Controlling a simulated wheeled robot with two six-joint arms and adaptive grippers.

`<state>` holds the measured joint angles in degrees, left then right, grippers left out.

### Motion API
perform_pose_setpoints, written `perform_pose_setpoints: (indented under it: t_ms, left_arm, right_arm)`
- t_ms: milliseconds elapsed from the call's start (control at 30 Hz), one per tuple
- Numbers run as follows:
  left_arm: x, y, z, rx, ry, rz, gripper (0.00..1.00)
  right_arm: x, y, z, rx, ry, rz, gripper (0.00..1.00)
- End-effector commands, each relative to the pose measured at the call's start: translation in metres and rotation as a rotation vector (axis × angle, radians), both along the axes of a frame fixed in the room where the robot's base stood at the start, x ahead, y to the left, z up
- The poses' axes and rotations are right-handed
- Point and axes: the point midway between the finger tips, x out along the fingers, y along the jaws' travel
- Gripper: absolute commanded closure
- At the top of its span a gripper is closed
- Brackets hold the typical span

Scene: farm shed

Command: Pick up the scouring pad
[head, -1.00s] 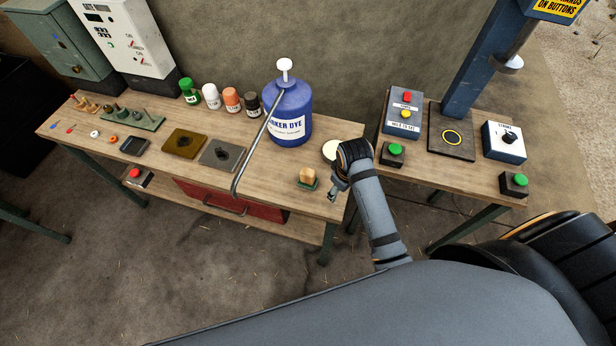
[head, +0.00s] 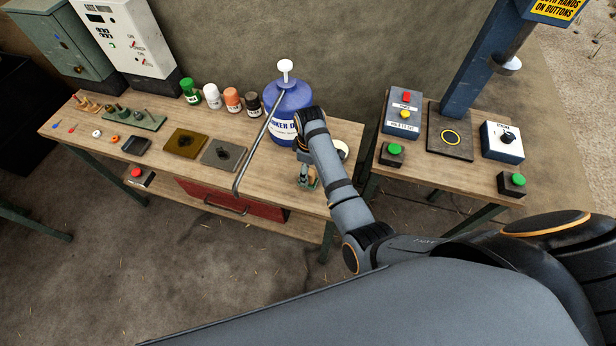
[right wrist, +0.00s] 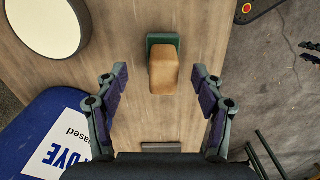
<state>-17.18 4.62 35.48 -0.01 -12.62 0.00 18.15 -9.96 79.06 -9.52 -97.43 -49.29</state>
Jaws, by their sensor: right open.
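The scouring pad (right wrist: 164,72) appears as a tan block with a green part (right wrist: 163,40) beneath it, on the wooden bench. It stands in the upper middle of the right wrist view. In the head view only a little of its green part (head: 314,184) shows; my right gripper (head: 305,172) covers most of it. In the right wrist view my right gripper (right wrist: 160,73) is open, with one finger to each side of the tan block and clear gaps between. It holds nothing. My left gripper is not in view.
A blue dye jug (head: 290,103) with a bent metal tube (head: 256,145) stands close to the left of my right arm. A pale round disc (right wrist: 45,20) lies near the pad. A second bench (head: 440,172) with button boxes is at the right, across a gap.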

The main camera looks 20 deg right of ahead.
Motion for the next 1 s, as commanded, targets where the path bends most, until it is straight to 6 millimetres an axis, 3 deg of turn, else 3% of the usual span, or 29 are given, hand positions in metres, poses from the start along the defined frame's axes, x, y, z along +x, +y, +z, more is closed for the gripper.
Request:
perform_pose_setpoints:
  t_ms: [133, 400, 667, 1000]
  left_arm:
    - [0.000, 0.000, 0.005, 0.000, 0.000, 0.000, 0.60]
    - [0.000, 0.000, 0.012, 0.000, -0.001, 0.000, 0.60]
    - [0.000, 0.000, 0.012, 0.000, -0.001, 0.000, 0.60]
    - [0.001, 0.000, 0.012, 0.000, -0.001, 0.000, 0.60]
  right_arm:
    - [-0.001, 0.001, -0.008, 0.000, 0.003, 0.000, 0.31]
    - [-0.001, 0.004, -0.049, -0.001, 0.001, -0.001, 0.31]
    - [-0.001, 0.005, -0.052, 0.000, -0.001, -0.002, 0.32]
    - [-0.001, 0.005, -0.052, 0.000, -0.001, -0.002, 0.79]
